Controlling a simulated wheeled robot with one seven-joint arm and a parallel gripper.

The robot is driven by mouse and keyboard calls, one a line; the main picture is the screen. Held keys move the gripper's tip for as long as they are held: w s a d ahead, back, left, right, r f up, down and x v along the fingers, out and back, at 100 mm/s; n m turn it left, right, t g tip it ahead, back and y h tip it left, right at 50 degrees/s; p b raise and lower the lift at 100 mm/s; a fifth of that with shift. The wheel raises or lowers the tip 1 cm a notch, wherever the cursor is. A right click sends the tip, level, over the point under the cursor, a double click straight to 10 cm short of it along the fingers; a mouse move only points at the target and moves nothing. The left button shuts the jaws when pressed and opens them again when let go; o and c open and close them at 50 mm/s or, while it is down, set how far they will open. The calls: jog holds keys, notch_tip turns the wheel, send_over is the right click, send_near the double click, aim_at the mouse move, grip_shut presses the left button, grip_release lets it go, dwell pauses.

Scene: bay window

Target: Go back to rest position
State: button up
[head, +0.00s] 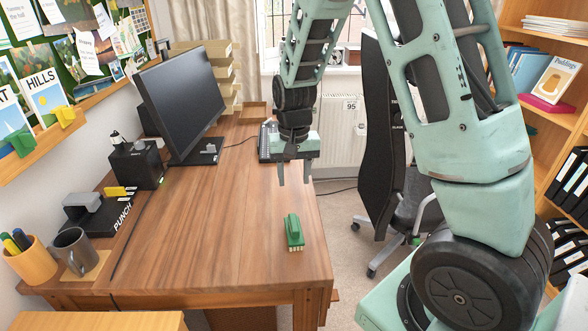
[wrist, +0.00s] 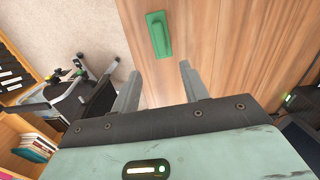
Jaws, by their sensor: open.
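My gripper (head: 294,172) is open and empty, pointing down above the right part of the wooden desk (head: 190,220) in the head view. In the wrist view its two fingers (wrist: 160,88) stand apart with nothing between them. A green brush (head: 294,232) lies on the desk near its right edge, closer to the camera than the gripper. It also shows in the wrist view (wrist: 159,34), beyond the fingertips and apart from them.
A monitor (head: 180,98), a keyboard (head: 266,142), a black box (head: 137,165), a hole punch (head: 92,210), a mug (head: 73,251) and a pen pot (head: 30,262) stand on the desk. An office chair (head: 375,150) and a bookshelf (head: 545,110) are at the right. The desk's middle is clear.

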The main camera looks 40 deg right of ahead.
jog(key=shift+r, duration=0.85)
jog(key=s+a+r+n+y, duration=0.1)
jog(key=s+a+r+n, duration=0.15)
jog(key=a, duration=0.45)
jog(key=s+a+r+n, duration=0.1)
jog(key=s+a+n, duration=0.25)
jog(key=a, duration=0.45)
jog(key=s+a+r+n, duration=0.1)
jog(key=s+a+n, duration=0.2)
jog(key=s, duration=0.6)
jog(key=s+a+r+n, duration=0.1)
jog(key=s+a+n, duration=0.3)
jog(key=s, duration=0.5)
jog(key=shift+a+n, duration=0.3)
jog(key=shift+a, duration=0.8)
